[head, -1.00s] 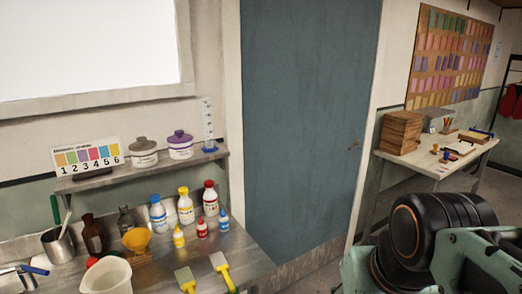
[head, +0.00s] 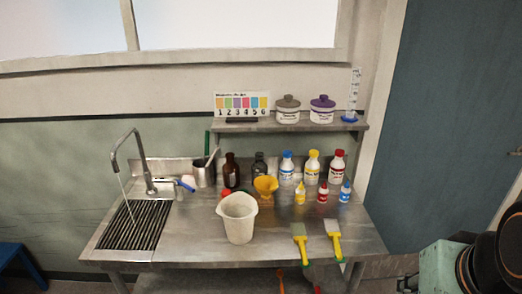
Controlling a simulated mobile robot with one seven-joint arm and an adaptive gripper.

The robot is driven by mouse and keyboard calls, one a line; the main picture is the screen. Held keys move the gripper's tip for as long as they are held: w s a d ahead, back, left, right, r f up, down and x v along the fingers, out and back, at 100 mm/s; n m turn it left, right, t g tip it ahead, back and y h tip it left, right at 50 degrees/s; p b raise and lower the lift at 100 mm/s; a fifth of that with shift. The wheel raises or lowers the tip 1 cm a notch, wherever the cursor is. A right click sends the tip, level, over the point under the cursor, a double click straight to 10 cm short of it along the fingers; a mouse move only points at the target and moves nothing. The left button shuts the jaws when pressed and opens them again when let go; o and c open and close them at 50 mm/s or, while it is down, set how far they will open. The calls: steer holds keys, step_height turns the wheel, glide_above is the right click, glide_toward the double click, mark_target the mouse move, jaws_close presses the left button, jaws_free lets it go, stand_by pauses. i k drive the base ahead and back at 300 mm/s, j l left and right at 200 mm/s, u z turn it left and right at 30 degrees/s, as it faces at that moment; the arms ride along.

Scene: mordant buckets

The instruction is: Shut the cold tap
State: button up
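The sink tap (head: 143,160) is a grey gooseneck at the left end of the steel bench. A thin pale stream (head: 124,200), seemingly running water, falls from its spout to the black slatted sink grate (head: 132,226). A lever with a blue end (head: 186,184) sticks out to the right of the tap's base; its exact angle is too small to tell. My gripper is not in view. Only a teal and black part of my arm shows at the lower right, far from the tap.
A white bucket (head: 238,218), bottles (head: 287,167) and yellow-handled brushes (head: 301,241) occupy the bench (head: 185,238). A shelf (head: 290,126) hangs above. The bench front between sink and bucket is clear.

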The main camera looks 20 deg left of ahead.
mark_target(176, 181)
steer(key=u, duration=1.6)
steer(key=i+l+z, duration=0.1)
steer(key=i+l, duration=0.15)
steer(key=i, duration=0.25)
steer(key=i+l+z, duration=0.1)
steer(key=i+l, duration=0.15)
steer(key=i, duration=0.3)
